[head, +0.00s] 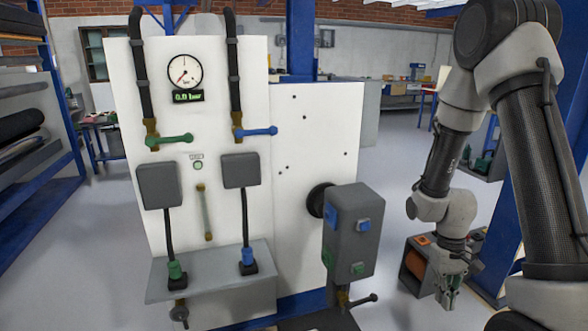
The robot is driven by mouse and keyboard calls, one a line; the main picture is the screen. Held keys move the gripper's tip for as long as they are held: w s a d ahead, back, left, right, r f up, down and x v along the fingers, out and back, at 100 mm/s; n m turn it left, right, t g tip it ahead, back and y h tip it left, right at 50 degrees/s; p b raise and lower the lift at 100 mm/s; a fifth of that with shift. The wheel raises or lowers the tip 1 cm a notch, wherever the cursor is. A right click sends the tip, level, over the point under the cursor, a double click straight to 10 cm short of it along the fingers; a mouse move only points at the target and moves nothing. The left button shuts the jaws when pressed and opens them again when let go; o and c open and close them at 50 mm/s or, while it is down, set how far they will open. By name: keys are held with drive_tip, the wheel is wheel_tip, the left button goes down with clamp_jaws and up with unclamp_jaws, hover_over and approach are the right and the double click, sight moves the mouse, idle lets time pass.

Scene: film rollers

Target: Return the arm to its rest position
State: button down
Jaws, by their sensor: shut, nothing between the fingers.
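My gripper (448,291) hangs at the lower right, pointing down at the end of my arm. Its fingers are shut with nothing held. My arm comes down from the top right, with its elbow high and its forearm slanting down to the wrist. The gripper is to the right of the grey box with blue and green parts (349,232) on the white panel, with a gap between them. A dark box with an orange roll (414,264) is right beside and behind the gripper; I cannot tell whether they touch.
The white panel (300,140) carries a round gauge (184,72), a green valve handle (174,138) and a blue one (260,131). A grey shelf (215,285) juts out below. A rack with rolls (25,125) stands left. Blue posts flank the panel and my arm. Open floor (395,160) lies behind.

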drive_tip(key=s+r+t, duration=0.3)
drive_tip(key=s+r, duration=0.3)
drive_tip(key=r, duration=1)
drive_tip(key=s+a+r+t, duration=0.1)
drive_tip(key=s+r+t, duration=0.3)
drive_tip(key=r, duration=1.1)
drive_tip(key=shift+s+a+r+m, duration=0.3)
drive_tip(key=shift+s+r+m, duration=0.1)
drive_tip(key=shift+s, duration=0.6)
